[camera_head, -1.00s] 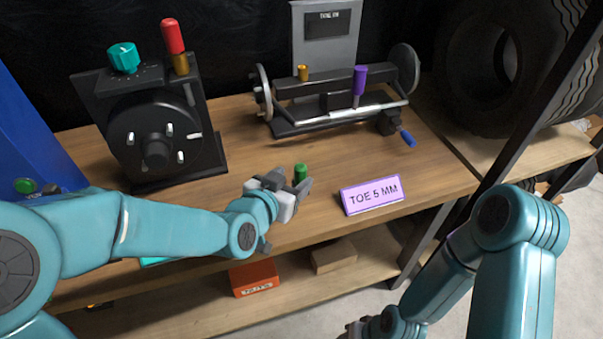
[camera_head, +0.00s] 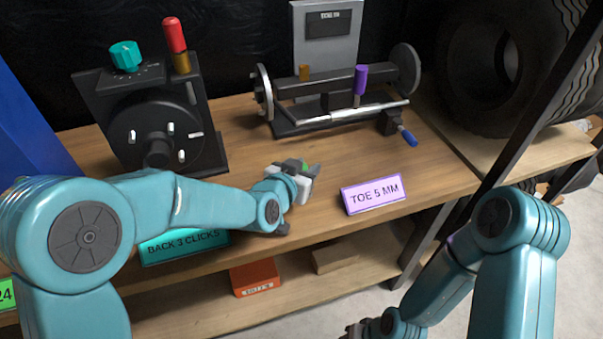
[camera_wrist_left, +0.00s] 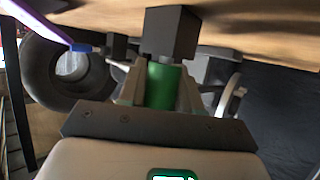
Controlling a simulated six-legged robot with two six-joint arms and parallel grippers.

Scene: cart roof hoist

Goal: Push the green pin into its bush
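The green pin (camera_wrist_left: 163,85) sits between the fingers of my left gripper in the left wrist view, with a dark block just beyond it. In the head view my left gripper (camera_head: 306,170) is over the front of the bench top, and only a small patch of green shows between its dark fingertips. It appears shut on the pin. A brass-coloured bush (camera_head: 304,72) stands on the left of the toe gauge (camera_head: 345,108), behind and apart from the gripper. A purple-handled pin (camera_head: 360,78) stands upright on the gauge. My right gripper (camera_head: 352,332) is low at the bottom edge, its fingers mostly cut off.
A black dial unit (camera_head: 155,125) with a red-handled pin (camera_head: 173,38) and teal knob (camera_head: 124,56) stands at the left. A purple "TOE 5 MM" sign (camera_head: 374,194) is at the front edge. A tyre (camera_head: 475,65) is at the right. Bench between dial unit and gauge is clear.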

